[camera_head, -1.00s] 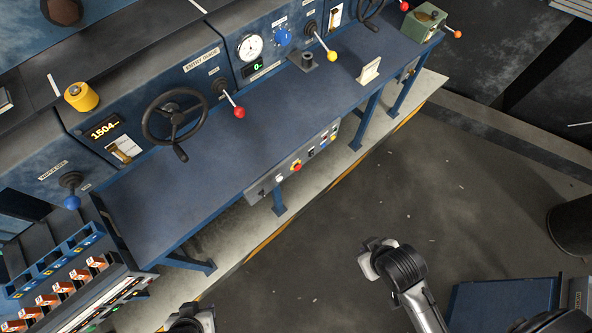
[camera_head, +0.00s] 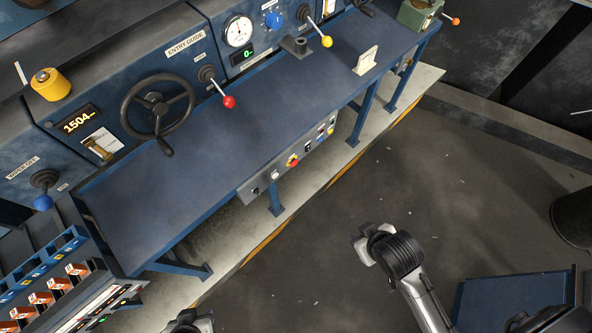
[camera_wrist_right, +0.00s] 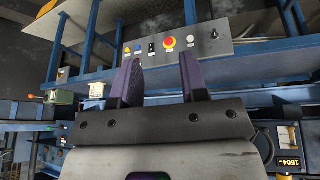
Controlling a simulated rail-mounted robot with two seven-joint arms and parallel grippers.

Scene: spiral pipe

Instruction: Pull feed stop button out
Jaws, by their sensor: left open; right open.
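The small grey button panel (camera_head: 262,182) hangs on the bench's front edge. The feed stop button is likely its red mushroom button (camera_head: 293,160) with a yellow ring; its label is too small to read. In the right wrist view the red button (camera_wrist_right: 169,42) is just beyond my open, empty right gripper (camera_wrist_right: 160,62), appearing between its purple-grey fingertips and apart from them. In the head view my right arm stands over the floor in front of the panel. My left gripper (camera_head: 190,322) is at the bottom edge, mostly cut off, away from the panel.
A control box with orange switches (camera_head: 40,298) stands at lower left. The floor (camera_head: 330,235) before the panel is largely clear.

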